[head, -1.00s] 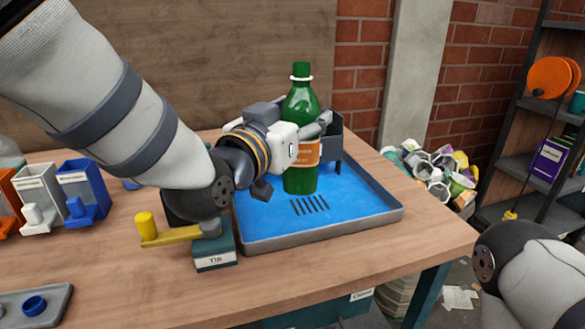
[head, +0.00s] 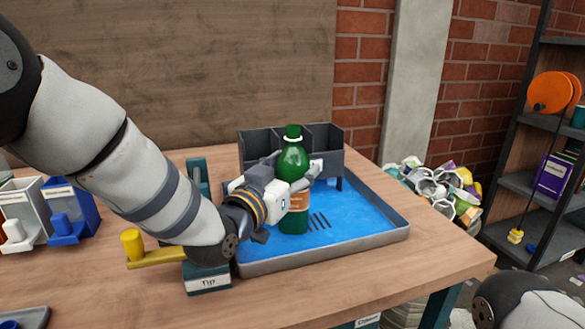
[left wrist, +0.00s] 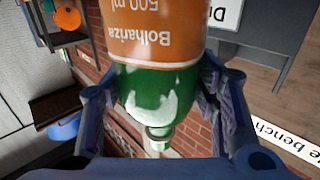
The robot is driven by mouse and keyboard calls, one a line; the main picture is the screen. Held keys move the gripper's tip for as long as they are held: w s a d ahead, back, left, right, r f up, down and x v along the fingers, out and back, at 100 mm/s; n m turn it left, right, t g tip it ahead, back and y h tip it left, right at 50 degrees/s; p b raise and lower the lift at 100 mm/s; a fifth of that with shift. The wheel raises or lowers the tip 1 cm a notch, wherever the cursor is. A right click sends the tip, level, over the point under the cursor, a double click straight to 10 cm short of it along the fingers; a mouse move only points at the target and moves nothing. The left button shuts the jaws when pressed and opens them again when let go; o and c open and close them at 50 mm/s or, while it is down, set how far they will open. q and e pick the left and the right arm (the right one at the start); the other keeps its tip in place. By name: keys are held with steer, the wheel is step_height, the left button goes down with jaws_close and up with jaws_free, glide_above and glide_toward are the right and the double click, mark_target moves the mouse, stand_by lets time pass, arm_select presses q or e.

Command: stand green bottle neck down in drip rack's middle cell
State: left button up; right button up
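The green bottle (head: 292,160) with an orange label is upright, neck and cap up, in the head view. My left gripper (head: 300,190) is shut around its body from the left side. In the left wrist view the bottle (left wrist: 155,90) sits between the two fingers (left wrist: 155,100), its label and neck showing upside down. Its base is over the blue tray; I cannot tell if it touches. The dark grey drip rack (head: 255,160) with three cells stands behind the bottle at the tray's back. The bottle and gripper hide part of its front. My right gripper is out of view.
The blue tray (head: 365,215) has a raised grey rim and a slotted drain. A yellow-handled lever on a block labelled Tip (head: 208,283) stands left of the tray. Blue and white bins (head: 72,210) are further left. Free tray floor lies right of the bottle.

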arm_select(q)
steer(key=o, duration=0.3)
steer(key=shift+r, duration=0.2)
steer(key=p+v, duration=0.1)
steer(key=v, duration=1.1)
